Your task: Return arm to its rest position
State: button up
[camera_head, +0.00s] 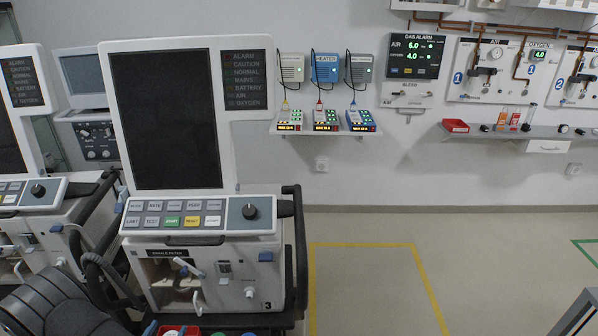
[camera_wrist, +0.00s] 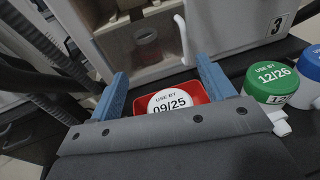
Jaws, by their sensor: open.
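My gripper (camera_wrist: 162,68) is open in the wrist view, its two blue fingers spread apart. Between and beyond them is a red tray (camera_wrist: 196,92) with a white-lidded container (camera_wrist: 170,101) marked "USE BY 09/25" in it. The fingers do not close on it; whether they touch the tray I cannot tell. The red tray also shows at the bottom edge of the head view (camera_head: 178,330), below ventilator 3 (camera_head: 214,222). My dark arm shows at the lower left of the head view.
Green-lidded container (camera_wrist: 271,80) marked "12/26" stands right of the tray, with a blue-lidded one (camera_wrist: 313,62) beside it. Ventilator 3's front has an open filter compartment (camera_wrist: 146,45). Another ventilator (camera_head: 30,190) stands at left. Yellow-outlined floor (camera_head: 370,290) at right is clear.

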jog(key=w+d+r, duration=0.3)
jog(key=d+r, duration=0.4)
jog(key=d, duration=0.4)
jog(key=a+r, duration=0.1)
jog(key=a, duration=0.5)
jog(key=w+a+r, duration=0.1)
jog(key=a+r, duration=0.1)
jog(key=a, duration=0.4)
jog(key=shift+w+r+y, duration=0.25)
jog(key=shift+w+y, duration=0.05)
dwell(0.4)
